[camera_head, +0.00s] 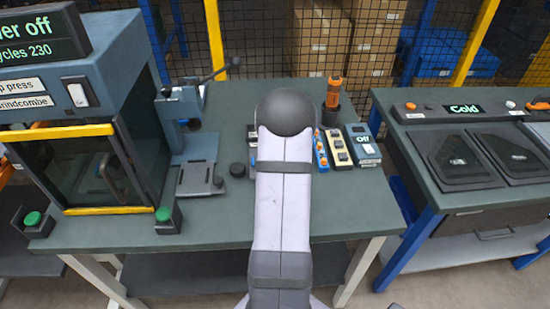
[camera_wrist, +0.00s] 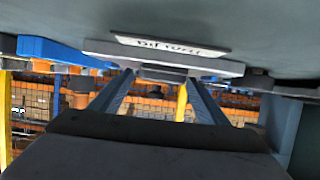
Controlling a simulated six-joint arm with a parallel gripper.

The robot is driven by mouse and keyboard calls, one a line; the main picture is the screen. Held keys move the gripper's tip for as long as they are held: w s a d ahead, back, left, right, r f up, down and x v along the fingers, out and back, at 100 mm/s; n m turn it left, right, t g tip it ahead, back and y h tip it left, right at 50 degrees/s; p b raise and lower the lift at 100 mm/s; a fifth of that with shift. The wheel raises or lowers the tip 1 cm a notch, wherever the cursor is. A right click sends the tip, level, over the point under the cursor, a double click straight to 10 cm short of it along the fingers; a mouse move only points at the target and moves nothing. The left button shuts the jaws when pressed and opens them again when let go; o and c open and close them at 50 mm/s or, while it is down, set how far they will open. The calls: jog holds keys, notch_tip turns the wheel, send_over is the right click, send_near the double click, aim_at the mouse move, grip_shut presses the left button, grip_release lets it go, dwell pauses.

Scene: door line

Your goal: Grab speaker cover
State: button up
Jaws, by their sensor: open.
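I cannot make out with certainty which thing is the speaker cover. A small round dark piece (camera_head: 237,170) lies on the bench, just left of my arm in the head view. My arm covers the bench middle there and hides my gripper. In the wrist view my gripper (camera_wrist: 158,82) is open, its two dark fingers apart with nothing seen held between them. The bench top shows along the top of that picture. A grey block with a white label (camera_wrist: 170,46) shows beyond the fingers, its text unreadable.
A press cabinet (camera_head: 90,170) with yellow bars and a small lever press (camera_head: 180,105) stand left. An orange-handled tool (camera_head: 334,92) stands in a dark holder, near several small trays (camera_head: 338,148). A bench with a "Cold" display (camera_head: 465,110) and dark panels (camera_head: 458,158) is right.

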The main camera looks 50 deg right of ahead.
jog(key=shift+c, duration=0.6)
jog(key=c, duration=1.1)
jog(key=shift+o, duration=0.2)
jog(key=shift+r, duration=0.15)
